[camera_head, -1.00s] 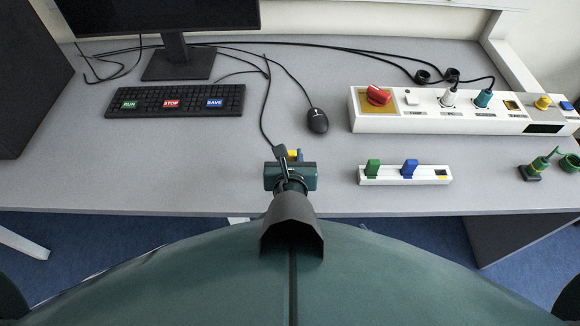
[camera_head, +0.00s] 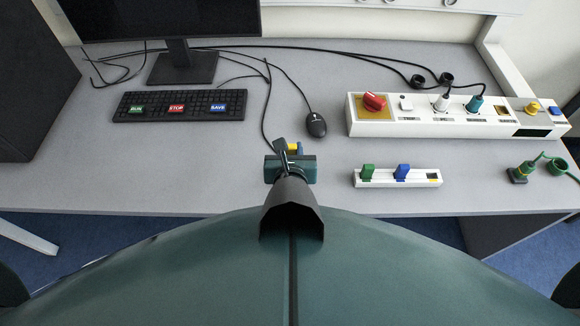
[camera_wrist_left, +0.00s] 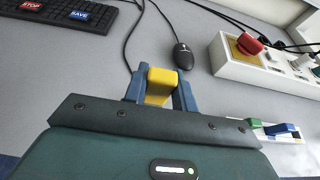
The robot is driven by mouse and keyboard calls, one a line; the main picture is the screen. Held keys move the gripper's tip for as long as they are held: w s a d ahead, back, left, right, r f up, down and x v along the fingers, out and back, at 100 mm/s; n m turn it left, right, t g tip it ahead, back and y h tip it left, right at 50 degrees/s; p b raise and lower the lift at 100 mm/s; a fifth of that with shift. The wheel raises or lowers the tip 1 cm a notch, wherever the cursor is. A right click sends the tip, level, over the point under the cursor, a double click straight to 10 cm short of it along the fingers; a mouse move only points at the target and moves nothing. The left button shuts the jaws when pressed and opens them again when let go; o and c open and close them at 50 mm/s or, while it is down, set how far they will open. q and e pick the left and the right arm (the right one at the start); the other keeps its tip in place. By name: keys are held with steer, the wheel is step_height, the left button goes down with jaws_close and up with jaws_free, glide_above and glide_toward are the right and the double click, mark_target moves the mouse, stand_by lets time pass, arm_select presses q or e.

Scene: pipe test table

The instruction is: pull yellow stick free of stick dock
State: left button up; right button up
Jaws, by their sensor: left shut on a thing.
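The yellow stick (camera_head: 293,147) is between the fingers of my left gripper (camera_head: 288,148), above the desk and apart from the dock. In the left wrist view the yellow stick (camera_wrist_left: 160,84) sits between the two blue fingers, with its lower part hidden by the gripper body. The white stick dock (camera_head: 374,183) lies on the desk to the right of the gripper. It bears a green stick (camera_head: 367,172) and a blue stick (camera_head: 402,172). A small yellow mark (camera_head: 433,181) shows at its right end, where no stick stands. My right gripper is not in view.
A white panel (camera_head: 400,129) with a red knob and plugs stands behind the dock. The mouse (camera_head: 316,124) and its cable are just beyond the gripper; the keyboard (camera_head: 180,105) is at left. A green plug (camera_head: 522,171) lies at right. The front-left desk is clear.

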arm_select(q)
steer(key=shift+r, duration=1.45)
